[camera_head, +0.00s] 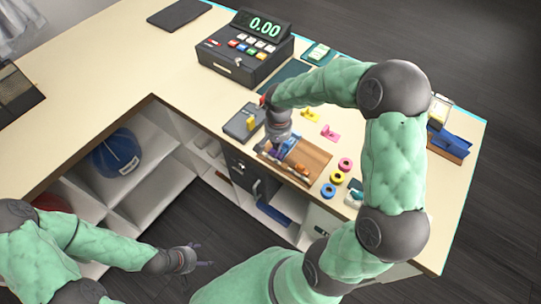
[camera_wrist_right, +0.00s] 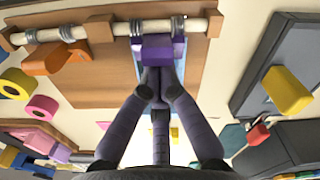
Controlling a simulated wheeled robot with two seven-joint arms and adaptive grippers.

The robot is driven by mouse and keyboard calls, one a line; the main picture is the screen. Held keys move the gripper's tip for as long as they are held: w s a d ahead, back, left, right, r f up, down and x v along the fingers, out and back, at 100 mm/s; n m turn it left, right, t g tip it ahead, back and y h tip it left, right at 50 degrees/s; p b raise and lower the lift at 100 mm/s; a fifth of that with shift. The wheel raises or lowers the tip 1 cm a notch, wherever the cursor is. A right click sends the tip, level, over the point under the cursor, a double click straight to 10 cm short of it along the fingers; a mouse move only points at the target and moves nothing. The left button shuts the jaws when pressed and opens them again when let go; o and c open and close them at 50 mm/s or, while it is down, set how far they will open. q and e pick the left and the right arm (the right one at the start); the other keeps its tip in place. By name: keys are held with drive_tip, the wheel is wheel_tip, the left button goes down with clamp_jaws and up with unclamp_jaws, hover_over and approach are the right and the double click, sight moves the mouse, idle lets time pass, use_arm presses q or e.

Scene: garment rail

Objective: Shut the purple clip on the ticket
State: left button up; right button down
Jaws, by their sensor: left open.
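The purple clip (camera_wrist_right: 158,46) sits on the pale rail (camera_wrist_right: 120,27) of a wooden stand, between grey rings. A blue strip, seemingly the ticket (camera_wrist_right: 146,68), shows behind it, mostly covered by the clip and my fingers. I cannot tell whether the clip's jaws are shut on it. In the head view, my right gripper (camera_head: 283,146) is over the wooden stand (camera_head: 312,159) and hides most of the clip. My left gripper (camera_head: 201,257) is open and empty, low in front of the counter.
An orange clip (camera_wrist_right: 55,58) is on the same rail. Yellow (camera_head: 311,114) and pink (camera_head: 330,132) clips stand behind the stand. Coloured rings (camera_head: 337,177) lie to its right. A dark block (camera_head: 243,123) and cash register (camera_head: 244,55) stand left. The left counter is mostly clear.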

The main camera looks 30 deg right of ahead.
sight(274, 149)
drive_tip(key=shift+d+f, duration=0.25)
drive_tip(key=shift+f, duration=0.1)
drive_tip(key=r, duration=0.1)
drive_tip(key=a+r+p, duration=0.1)
drive_tip(key=shift+s+a+r, duration=0.2)
drive_tip(key=shift+s+r, duration=0.1)
drive_tip(key=shift+s, duration=0.1)
drive_tip(key=shift+w+d+r+p, duration=0.1)
drive_tip(key=shift+w+r+p, duration=0.1)
drive_tip(key=shift+r+p, duration=0.35)
drive_tip(key=shift+s+a+r+p, duration=0.15)
drive_tip(key=shift+r+p, duration=0.15)
drive_tip(key=shift+r, duration=0.15)
drive_tip(key=shift+a+r+p, duration=0.1)
drive_tip(key=shift+r+p, duration=0.15)
drive_tip(key=shift+r, duration=0.2)
drive_tip(key=shift+a+r+p, duration=0.2)
drive_tip(key=shift+r+p, duration=1.25)
drive_tip(key=shift+r, duration=0.75)
use_arm(q)
wheel_tip(274, 149, up, 6)
use_arm(e)
drive_tip(key=shift+f, duration=0.1)
